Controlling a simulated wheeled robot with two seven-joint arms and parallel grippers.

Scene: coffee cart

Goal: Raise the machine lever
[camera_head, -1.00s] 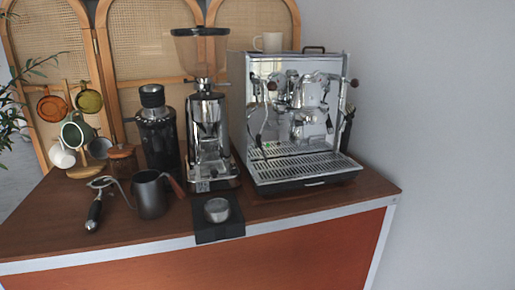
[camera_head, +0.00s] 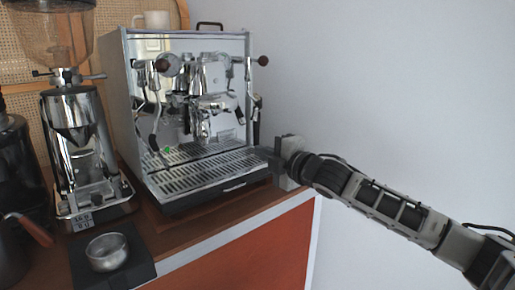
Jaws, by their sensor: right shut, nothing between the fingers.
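The chrome espresso machine (camera_head: 185,105) stands on the cart, its front facing me. Its brew group (camera_head: 203,118) is at the middle of the front, with small chrome parts beside it. I cannot clearly tell the lever's position among them. A dark round knob (camera_head: 263,61) sticks out at the upper right, and a wand with a black grip (camera_head: 256,118) hangs below it. My right gripper (camera_head: 266,154) is shut and empty, beside the machine's right front, low near the drip tray. Whether it touches the machine is unclear. My left gripper is out of view.
The grinder (camera_head: 85,145) stands left of the machine. A metal cup (camera_head: 107,252) sits on a black mat (camera_head: 142,266) in front. A grey wall (camera_head: 400,80) is behind my arm. The drip tray (camera_head: 215,170) is bare.

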